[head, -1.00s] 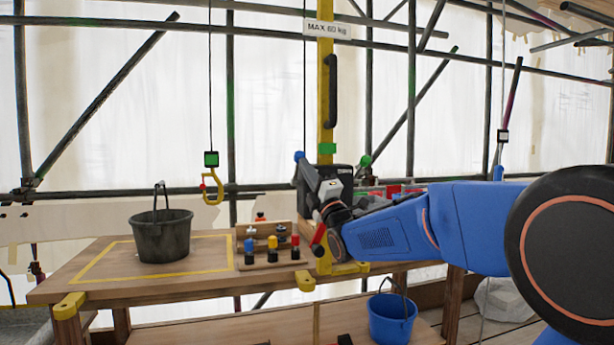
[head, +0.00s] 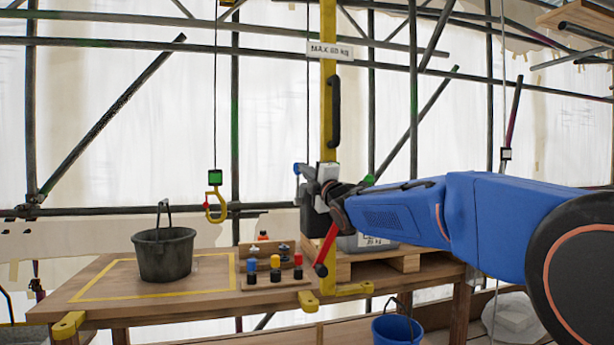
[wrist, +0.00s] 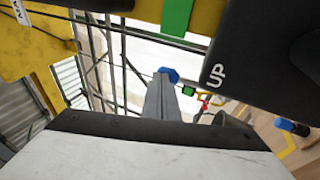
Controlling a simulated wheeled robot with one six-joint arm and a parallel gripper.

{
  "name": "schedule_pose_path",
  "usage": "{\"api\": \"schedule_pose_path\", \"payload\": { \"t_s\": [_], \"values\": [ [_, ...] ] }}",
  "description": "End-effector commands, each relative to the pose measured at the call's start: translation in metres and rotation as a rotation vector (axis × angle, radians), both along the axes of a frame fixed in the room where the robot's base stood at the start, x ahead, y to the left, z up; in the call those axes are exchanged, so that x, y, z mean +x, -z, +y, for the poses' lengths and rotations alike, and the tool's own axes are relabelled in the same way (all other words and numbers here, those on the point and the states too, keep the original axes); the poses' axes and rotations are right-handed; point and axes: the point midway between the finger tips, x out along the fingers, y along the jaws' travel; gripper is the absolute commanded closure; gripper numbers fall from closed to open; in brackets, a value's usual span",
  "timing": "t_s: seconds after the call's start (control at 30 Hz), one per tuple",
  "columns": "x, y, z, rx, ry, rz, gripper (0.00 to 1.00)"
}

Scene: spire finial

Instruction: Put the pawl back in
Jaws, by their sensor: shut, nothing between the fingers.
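A black winch housing sits on the yellow post (head: 328,110); its "UP" face (wrist: 235,60) fills the upper right of the wrist view. A blue knob (head: 297,168) sticks out left of the winch; a blue knob (wrist: 170,74) also shows just beyond my fingertips in the wrist view. I cannot tell whether it belongs to the pawl, or whether they touch. My gripper (wrist: 163,84) is shut and empty, its grey fingers together. In the head view my gripper (head: 308,174) is at the winch, partly hiding it. A red handle (head: 327,246) hangs below it.
A green block (wrist: 178,16) is on the post. The yellow hook (head: 216,206) hangs left of the post. A black bucket (head: 164,254) and a rack of coloured pegs (head: 275,278) stand on the workbench (head: 100,272). A blue bucket (head: 396,330) is below.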

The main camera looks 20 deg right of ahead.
Motion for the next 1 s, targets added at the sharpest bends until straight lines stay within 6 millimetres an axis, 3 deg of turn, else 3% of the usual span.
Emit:
{"api": "schedule_pose_path", "payload": {
  "t_s": [0.4,1.0],
  "values": [
    [0.014,-0.007,0.0,-0.001,0.0,-0.001,1.0],
    [0.015,-0.009,-0.001,0.0,0.0,-0.004,1.0]
  ]
}}
